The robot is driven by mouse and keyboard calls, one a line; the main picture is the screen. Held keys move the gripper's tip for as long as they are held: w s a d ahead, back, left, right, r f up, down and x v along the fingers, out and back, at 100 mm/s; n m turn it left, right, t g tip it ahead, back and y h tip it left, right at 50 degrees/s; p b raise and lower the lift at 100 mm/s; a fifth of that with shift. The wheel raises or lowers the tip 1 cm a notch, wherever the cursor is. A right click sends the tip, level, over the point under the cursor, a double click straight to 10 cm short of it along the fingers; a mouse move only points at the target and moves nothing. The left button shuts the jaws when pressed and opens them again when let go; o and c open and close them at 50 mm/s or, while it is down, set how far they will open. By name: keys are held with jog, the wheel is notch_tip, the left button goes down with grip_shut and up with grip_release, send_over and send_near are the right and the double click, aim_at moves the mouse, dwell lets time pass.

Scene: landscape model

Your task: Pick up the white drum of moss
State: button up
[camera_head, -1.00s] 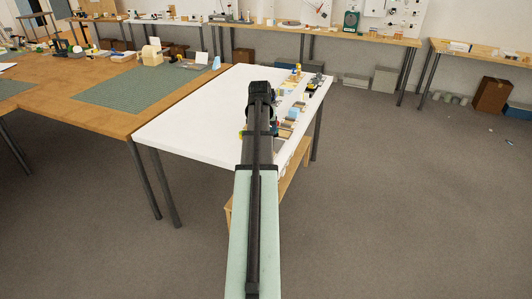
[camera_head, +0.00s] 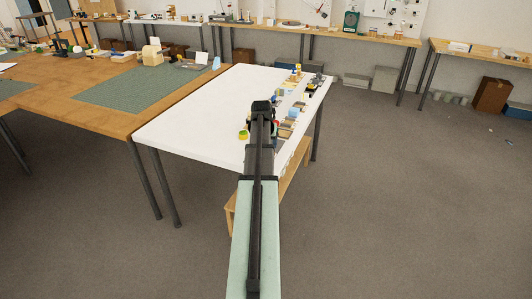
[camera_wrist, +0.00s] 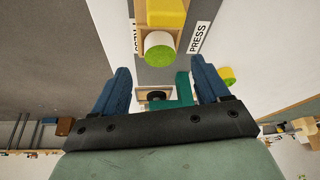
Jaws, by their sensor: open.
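The white drum of moss (camera_wrist: 159,46), a white cylinder with a bright green end, shows in the wrist view at top centre, beside a wooden piece under a yellow block. It lies beyond my fingertips, roughly between their lines, and is not touched. My gripper (camera_wrist: 160,70) is open, with its two blue fingers apart and nothing held. In the head view the end of my arm (camera_head: 262,106) is over the white table (camera_head: 195,105), near its right-hand row of items. I cannot make out the white drum there.
A yellow drum with a green end (camera_wrist: 227,76) is right of my fingers in the wrist view. A dark green piece (camera_wrist: 182,92) and a small wooden box (camera_wrist: 143,95) show between the fingers. The yellow block (camera_wrist: 166,13) is close to the drum. The table's left part is bare.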

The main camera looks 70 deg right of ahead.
jog(key=x, duration=0.5)
jog(key=shift+r, duration=0.1)
jog(key=c, duration=1.2)
